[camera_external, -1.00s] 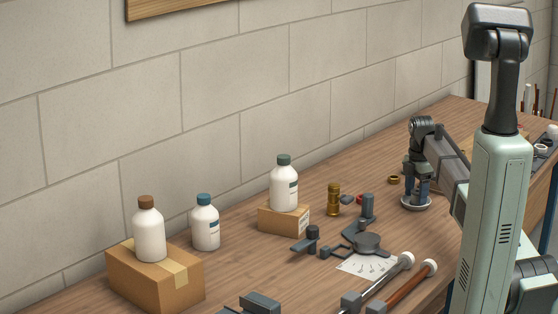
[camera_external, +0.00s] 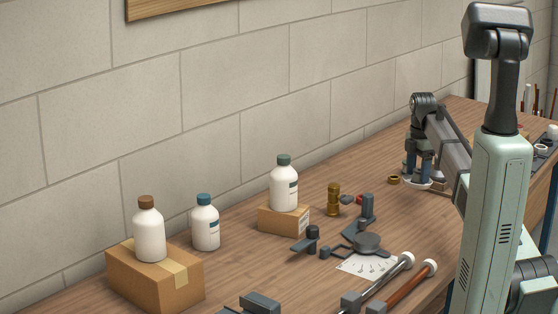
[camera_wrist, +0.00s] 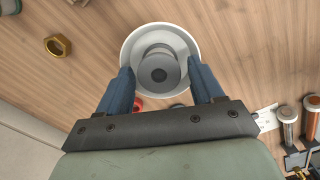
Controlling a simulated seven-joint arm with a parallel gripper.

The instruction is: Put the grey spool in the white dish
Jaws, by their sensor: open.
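The white dish (camera_wrist: 131,47) lies on the wooden bench in the wrist view, and the grey spool (camera_wrist: 158,70) appears inside its outline, end-on to the camera. My gripper (camera_wrist: 160,72) is open, with a blue finger on either side of the spool and gaps between. The fingertips overlap the near part of the dish in the picture. I cannot tell their exact height. In the external view my gripper (camera_external: 418,172) points down over the dish (camera_external: 424,186) at the back of the bench. The spool is not clear there.
A brass nut (camera_wrist: 57,46) lies left of the dish in the wrist view. A red part (camera_wrist: 138,104) is partly hidden by a finger. A brass fitting (camera_external: 334,200), a dark gauge stand (camera_external: 367,242) and bottles stand farther forward in the external view. Bench left of the dish is mostly clear.

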